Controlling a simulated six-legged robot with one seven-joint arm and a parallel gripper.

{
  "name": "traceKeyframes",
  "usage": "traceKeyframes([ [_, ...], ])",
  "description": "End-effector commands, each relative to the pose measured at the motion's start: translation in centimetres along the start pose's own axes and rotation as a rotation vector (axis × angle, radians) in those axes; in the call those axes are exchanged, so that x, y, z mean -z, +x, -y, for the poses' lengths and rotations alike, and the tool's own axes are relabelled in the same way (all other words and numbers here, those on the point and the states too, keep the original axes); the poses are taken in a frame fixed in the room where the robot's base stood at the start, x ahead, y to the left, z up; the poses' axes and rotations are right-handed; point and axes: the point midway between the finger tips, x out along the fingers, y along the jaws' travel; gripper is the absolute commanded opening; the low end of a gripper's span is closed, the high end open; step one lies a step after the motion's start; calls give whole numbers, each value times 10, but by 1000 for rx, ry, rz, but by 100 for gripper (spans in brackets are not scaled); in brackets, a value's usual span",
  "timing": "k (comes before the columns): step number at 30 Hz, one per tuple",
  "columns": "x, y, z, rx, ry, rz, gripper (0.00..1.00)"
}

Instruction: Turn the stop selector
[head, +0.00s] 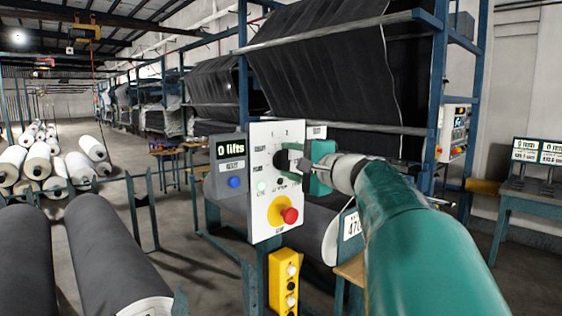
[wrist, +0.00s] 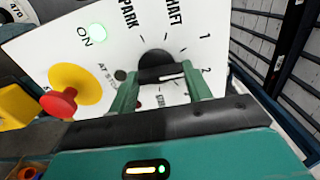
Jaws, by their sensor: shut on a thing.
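A white control panel (head: 263,205) stands upright in the middle of the head view; it fills the upper left of the wrist view. On it is a black rotary selector (wrist: 157,66) with printed marks around it, including PARK, SHAFT, 1 and 2. My gripper (head: 300,165) is at this selector, its green fingers on either side of the knob. In the wrist view my gripper (wrist: 160,88) is shut on the selector, hiding part of the knob and some lower labels. A green ON lamp (wrist: 98,33) is lit.
A red stop button (wrist: 58,103) on a yellow disc sits low on the panel. A display reading "0 lifts" (head: 231,149) is left of it, above a blue button (head: 234,182). A yellow button box (head: 284,280) hangs below. Dark rolls (head: 105,250) lie left.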

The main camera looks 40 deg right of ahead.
Motion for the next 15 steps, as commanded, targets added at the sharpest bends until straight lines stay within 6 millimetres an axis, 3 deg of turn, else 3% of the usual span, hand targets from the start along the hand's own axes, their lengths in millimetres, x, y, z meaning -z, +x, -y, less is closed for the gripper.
traceKeyframes([
  [15,0,-1,2,7,288,1,26],
])
